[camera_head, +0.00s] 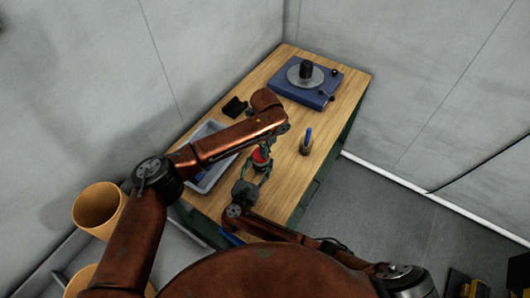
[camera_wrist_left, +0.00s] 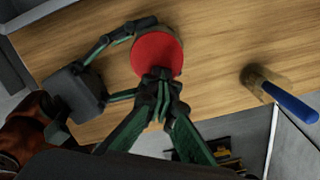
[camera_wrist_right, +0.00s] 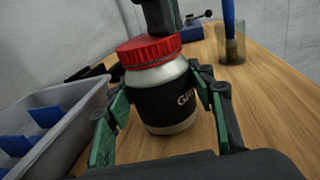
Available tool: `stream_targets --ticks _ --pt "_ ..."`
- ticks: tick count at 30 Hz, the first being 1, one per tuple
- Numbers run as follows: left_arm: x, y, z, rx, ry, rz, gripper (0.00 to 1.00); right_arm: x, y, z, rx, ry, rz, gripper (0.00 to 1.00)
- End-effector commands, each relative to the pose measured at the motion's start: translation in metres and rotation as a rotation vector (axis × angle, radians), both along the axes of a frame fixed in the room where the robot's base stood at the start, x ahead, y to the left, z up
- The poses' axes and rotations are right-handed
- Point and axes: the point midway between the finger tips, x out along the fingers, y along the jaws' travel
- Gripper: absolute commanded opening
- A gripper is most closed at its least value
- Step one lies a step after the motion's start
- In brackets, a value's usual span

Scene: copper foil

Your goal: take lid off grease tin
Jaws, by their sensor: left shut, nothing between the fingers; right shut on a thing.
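The grease tin (camera_wrist_right: 165,108) is a pale metal jar with a black label, standing upright on the wooden table. Its red ribbed lid (camera_wrist_right: 150,50) sits on top and also shows in the left wrist view (camera_wrist_left: 157,50) and the head view (camera_head: 260,156). My right gripper (camera_wrist_right: 163,88) is shut around the tin's body, one finger on each side. My left gripper (camera_wrist_left: 160,78) is shut and empty, its fingertips pointing down over the lid's edge. In the right wrist view it appears right at the lid's top; I cannot tell whether it touches.
A grey tray (camera_wrist_right: 50,125) with blue pieces lies left of the tin. A cup holding a blue-handled brush (camera_head: 308,135) stands to the right. A blue device with a round plate (camera_head: 290,92) and a small black object (camera_head: 235,106) are farther back. Bare wood lies between.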

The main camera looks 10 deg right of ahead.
Motion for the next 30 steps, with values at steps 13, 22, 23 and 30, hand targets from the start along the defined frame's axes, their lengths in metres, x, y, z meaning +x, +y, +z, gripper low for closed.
stream_targets --ticks 13,22,23,30 --pt "0.000 0.000 0.000 0.000 0.000 0.000 0.16 0.000 0.000 0.002 0.000 -0.004 0.000 0.00" --pt "0.000 0.000 0.007 0.000 0.000 0.000 0.16 0.001 0.000 0.002 0.000 -0.004 0.001 0.00" --pt "0.000 0.000 0.011 -0.001 0.000 0.000 0.16 0.001 0.000 0.002 0.000 -0.004 0.001 0.00" --pt "0.000 0.001 0.041 -0.001 -0.001 0.001 0.16 0.000 0.000 0.001 0.001 -0.003 0.000 0.00"
